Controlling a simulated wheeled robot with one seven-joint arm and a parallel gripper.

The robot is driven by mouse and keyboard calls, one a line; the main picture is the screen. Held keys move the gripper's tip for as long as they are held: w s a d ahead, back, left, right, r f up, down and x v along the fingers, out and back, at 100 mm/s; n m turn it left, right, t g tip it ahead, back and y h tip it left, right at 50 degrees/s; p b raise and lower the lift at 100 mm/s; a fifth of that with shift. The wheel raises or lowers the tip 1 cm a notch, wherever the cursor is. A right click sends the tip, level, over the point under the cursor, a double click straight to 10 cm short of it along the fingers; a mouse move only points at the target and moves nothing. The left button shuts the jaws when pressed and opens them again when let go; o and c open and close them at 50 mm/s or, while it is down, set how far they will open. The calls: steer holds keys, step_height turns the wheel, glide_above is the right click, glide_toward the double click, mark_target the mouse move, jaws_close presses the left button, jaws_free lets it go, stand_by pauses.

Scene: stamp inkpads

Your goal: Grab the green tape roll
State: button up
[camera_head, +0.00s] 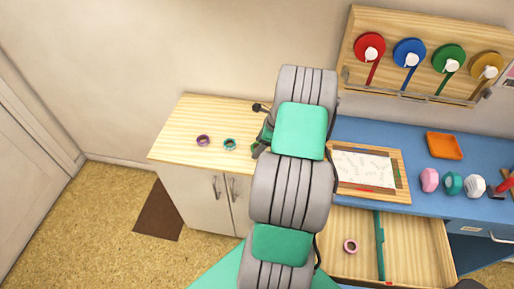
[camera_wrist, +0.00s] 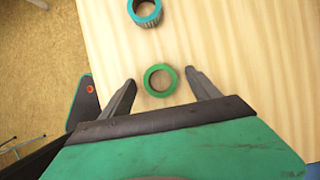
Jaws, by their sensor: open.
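The green tape roll (camera_wrist: 160,94) lies flat on the light wooden cabinet top (camera_wrist: 240,60). In the wrist view it sits between the tips of the two dark fingers of my gripper (camera_wrist: 160,77), with a gap on both sides. My gripper is open and holds nothing. How high the fingertips are above the wood I cannot tell. In the head view my gripper (camera_head: 260,130) is over the right part of the cabinet top, and my arm hides much of that area. Only a bit of green shows by the gripper there.
A teal roll (camera_wrist: 134,17) lies beyond the green one. It also shows in the head view (camera_head: 230,149), with a purple roll (camera_head: 203,145) to its left. A blue desk (camera_head: 400,133) with an open drawer (camera_head: 415,250) stands at right. The cabinet's left part is clear.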

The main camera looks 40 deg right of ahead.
steer(key=c, duration=1.4)
steer(key=shift+r, duration=0.1)
